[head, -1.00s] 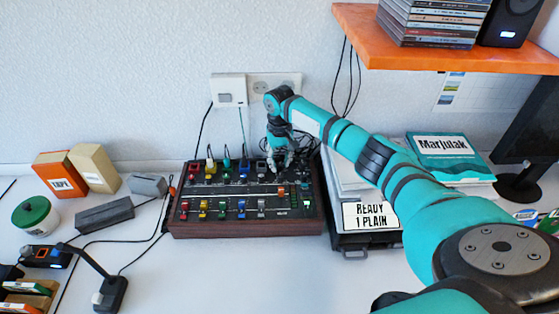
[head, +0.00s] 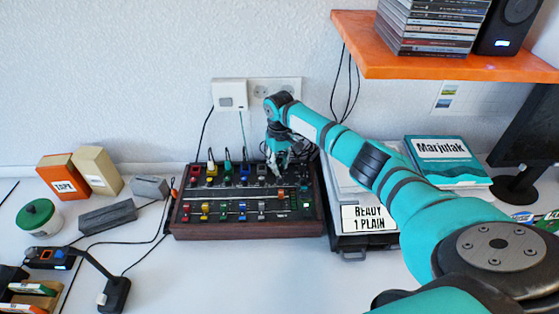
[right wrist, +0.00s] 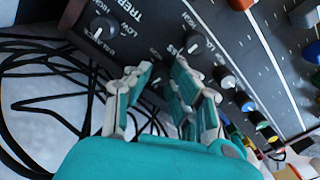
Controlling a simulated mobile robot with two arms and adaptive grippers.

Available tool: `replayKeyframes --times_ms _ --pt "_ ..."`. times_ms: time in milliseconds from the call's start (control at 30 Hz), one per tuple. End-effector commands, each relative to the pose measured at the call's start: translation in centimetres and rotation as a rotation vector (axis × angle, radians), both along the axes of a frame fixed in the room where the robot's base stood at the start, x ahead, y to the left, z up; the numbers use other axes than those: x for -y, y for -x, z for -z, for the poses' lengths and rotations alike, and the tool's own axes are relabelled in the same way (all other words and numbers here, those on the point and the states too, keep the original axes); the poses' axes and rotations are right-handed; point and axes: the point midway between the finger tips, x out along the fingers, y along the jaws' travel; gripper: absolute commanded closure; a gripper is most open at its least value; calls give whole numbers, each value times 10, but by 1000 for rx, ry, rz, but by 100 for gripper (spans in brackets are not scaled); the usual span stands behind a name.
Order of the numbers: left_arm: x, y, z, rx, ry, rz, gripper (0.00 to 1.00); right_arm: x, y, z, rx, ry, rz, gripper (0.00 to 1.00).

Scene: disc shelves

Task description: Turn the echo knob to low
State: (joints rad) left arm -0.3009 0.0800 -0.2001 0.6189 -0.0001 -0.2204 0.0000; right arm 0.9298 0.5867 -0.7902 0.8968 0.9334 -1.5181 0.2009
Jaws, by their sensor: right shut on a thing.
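The mixer (head: 247,230), a wood-sided black panel with coloured knobs and sliders, lies on the desk by the wall. My right gripper (head: 281,172) reaches down onto its back right part. In the right wrist view, my right gripper (right wrist: 160,86) has its fingers closed at the panel's back edge, around a knob mostly hidden between them. A black knob with a white line (right wrist: 103,28) stands beside the fingers, and another black knob (right wrist: 195,44) stands on the other side. No label reading echo is legible. My left gripper is out of view.
A grey case (head: 350,243) with a "READY 1 PLAIN" sign stands right of the mixer. An orange shelf (head: 450,62) overhangs the right side. A grey block (head: 106,217), boxes and a desk lamp (head: 115,293) are at the left. Loose cables lie behind the panel.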

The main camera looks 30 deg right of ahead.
Motion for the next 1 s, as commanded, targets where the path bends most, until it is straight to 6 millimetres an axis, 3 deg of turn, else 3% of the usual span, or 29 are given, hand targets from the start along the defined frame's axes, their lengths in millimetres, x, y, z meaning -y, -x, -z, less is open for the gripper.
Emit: replayKeyframes --times_ms 333,367,433,767,1000 --pt "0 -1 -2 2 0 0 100 0 -1 0 2 -1 -30 100" --pt "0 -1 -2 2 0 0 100 0 -1 -1 2 -1 -30 77" --pt "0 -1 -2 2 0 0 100 0 -1 -1 2 -1 -29 71" --pt "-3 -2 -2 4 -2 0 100 0 -1 -6 3 -1 -29 71" --pt "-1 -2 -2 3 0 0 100 0 -2 -48 7 0 -29 71"
